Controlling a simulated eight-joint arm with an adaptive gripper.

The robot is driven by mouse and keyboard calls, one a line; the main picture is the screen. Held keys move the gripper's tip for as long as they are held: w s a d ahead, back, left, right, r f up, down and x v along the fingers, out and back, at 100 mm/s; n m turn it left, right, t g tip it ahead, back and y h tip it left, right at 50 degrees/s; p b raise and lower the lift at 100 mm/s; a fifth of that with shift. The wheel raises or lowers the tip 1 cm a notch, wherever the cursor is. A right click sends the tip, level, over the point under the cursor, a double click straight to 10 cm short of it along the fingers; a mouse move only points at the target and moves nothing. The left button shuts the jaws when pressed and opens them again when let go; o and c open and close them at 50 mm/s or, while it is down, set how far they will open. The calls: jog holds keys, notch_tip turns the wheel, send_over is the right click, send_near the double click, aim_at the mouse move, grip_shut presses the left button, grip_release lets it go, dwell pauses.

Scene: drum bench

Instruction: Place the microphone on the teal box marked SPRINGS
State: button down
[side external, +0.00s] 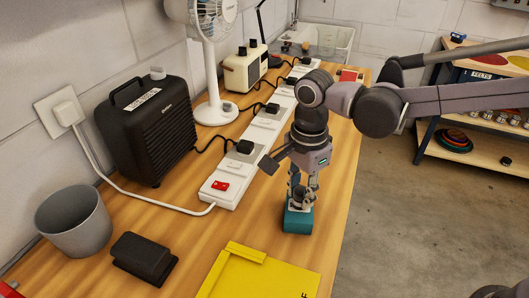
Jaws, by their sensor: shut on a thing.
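A small teal box (298,222) stands on the wooden bench near its right edge. No marking can be read on it from here. My gripper (300,192) points down directly over the box, its fingers close above the top. It is shut on a small dark and grey thing, which appears to be the microphone (299,196), mostly hidden by the fingers. I cannot tell whether the microphone touches the box top.
A long white power strip (228,183) with black plugs runs left of the box. A yellow clipboard-like board (255,278) lies in front. A black amplifier (148,130), white fan (212,60), grey cup (75,222) and black pedal (143,259) stand leftward. The bench edge is close on the right.

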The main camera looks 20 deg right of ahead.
aim_at(302, 189)
jog(key=shift+f, duration=0.1)
jog(key=c, duration=1)
grip_release()
jog(key=shift+c, duration=0.2)
notch_tip(302, 189, up, 12)
jog(key=s+d+f+n+t, duration=0.2)
jog(key=d+f+n, duration=0.1)
jog(key=d+n, duration=0.2)
jog(key=s+d+f+n+t, duration=0.2)
jog(key=d+n, duration=0.3)
jog(key=d, duration=0.5)
jog(key=s+d+f+n+t, duration=0.3)
jog(key=s+d+f+n, duration=0.1)
jog(key=d, duration=0.4)
jog(key=shift+f+n, duration=0.15)
jog(key=shift+n, duration=0.75)
jog(key=shift+s, duration=0.1)
